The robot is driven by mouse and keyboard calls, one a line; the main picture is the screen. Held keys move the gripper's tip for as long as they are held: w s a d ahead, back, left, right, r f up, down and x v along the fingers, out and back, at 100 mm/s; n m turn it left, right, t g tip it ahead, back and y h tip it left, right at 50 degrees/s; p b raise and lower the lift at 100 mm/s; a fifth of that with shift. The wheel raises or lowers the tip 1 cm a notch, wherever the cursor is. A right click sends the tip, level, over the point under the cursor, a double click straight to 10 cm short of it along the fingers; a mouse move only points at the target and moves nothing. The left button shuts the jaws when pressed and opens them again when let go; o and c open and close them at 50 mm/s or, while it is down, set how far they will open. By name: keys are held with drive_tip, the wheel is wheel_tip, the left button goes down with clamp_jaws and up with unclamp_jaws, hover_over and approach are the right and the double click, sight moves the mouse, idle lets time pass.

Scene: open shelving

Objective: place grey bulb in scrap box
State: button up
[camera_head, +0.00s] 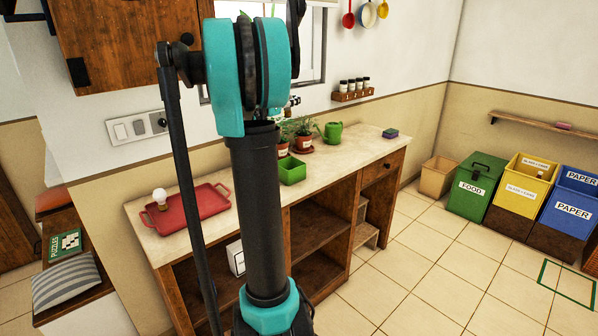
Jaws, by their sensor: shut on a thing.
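A pale bulb (160,196) is at the left end of the red tray (205,204) on the counter. Its globe looks white or light grey; I cannot tell whether it is the grey bulb. An open tan box (438,177) stands on the floor by the far wall, left of the bins. No label shows on it, so I cannot tell whether it is the scrap box.
The counter (240,226) has open shelves below. A green container (292,170), potted plants (304,134) and a green watering can (333,132) stand on it. Green food (477,187), yellow (521,194) and blue paper (570,215) bins line the right wall. The tiled floor before them is clear.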

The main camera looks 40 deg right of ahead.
wheel_tip(320, 180, down, 20)
idle(0.6)
drive_tip(key=shift+d+f, duration=0.1)
drive_tip(key=shift+f, duration=0.2)
drive_tip(key=o, duration=1.2)
drive_tip(key=shift+o, duration=0.2)
drive_tip(key=s+a, duration=0.2)
drive_tip(key=a, duration=0.9)
drive_tip(key=shift+s+a+r, duration=0.15)
drive_tip(key=shift+a+r, duration=0.2)
drive_tip(key=shift+a, duration=0.05)
